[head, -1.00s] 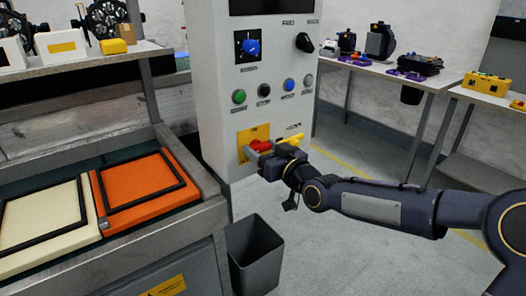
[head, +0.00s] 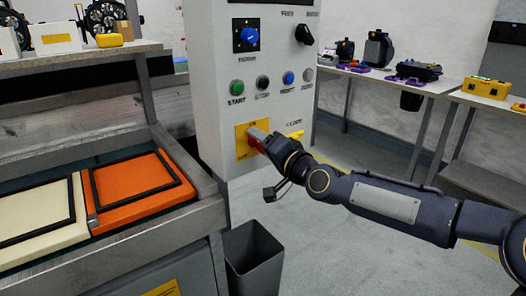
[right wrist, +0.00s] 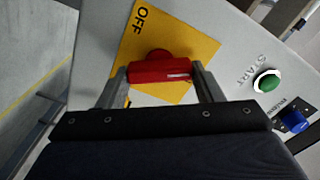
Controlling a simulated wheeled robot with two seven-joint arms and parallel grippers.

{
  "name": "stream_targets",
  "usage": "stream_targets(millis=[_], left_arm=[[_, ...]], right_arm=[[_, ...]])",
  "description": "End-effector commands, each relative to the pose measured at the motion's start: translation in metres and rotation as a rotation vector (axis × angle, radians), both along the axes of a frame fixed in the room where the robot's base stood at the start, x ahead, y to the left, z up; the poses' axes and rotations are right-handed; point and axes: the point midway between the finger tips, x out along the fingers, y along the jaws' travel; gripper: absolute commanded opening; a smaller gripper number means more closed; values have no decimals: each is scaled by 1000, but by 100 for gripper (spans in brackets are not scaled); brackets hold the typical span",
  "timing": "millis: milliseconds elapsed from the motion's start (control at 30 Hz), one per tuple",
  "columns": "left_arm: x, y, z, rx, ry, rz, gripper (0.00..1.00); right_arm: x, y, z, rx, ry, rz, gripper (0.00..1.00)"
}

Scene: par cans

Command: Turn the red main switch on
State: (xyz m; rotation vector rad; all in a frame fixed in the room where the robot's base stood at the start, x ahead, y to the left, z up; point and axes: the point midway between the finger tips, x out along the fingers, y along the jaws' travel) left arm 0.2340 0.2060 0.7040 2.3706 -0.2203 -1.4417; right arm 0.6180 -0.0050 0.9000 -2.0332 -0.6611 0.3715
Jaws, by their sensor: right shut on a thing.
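The red main switch (right wrist: 160,72) is a bar-shaped handle on a yellow plate (right wrist: 190,45) marked OFF near one corner. In the head view the switch (head: 254,145) is mostly hidden behind my right gripper (head: 260,138). In the right wrist view my right gripper (right wrist: 159,76) has one finger at each end of the red bar and is shut on it. The plate looks turned in the wrist view, and I cannot tell the switch's exact setting. My left gripper is not in view.
The grey control cabinet (head: 208,90) also carries a green START button (head: 237,88), a black one (head: 262,82), a blue one (head: 288,78) and knobs above. A dark bin (head: 254,262) stands below. A bench with an orange screen (head: 135,190) is at left.

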Motion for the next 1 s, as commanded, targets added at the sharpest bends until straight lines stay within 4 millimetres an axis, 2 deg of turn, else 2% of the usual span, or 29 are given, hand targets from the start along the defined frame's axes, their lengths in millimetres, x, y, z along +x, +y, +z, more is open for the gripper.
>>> stream_targets(millis=[100, 500, 1000], left_arm=[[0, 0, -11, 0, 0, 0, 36], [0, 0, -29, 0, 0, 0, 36], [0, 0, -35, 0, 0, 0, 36]], right_arm=[[0, 0, -4, 89, 66, 0, 37], [0, 0, -4, 337, 247, 1, 37], [0, 0, -3, 451, 331, 1, 37]])
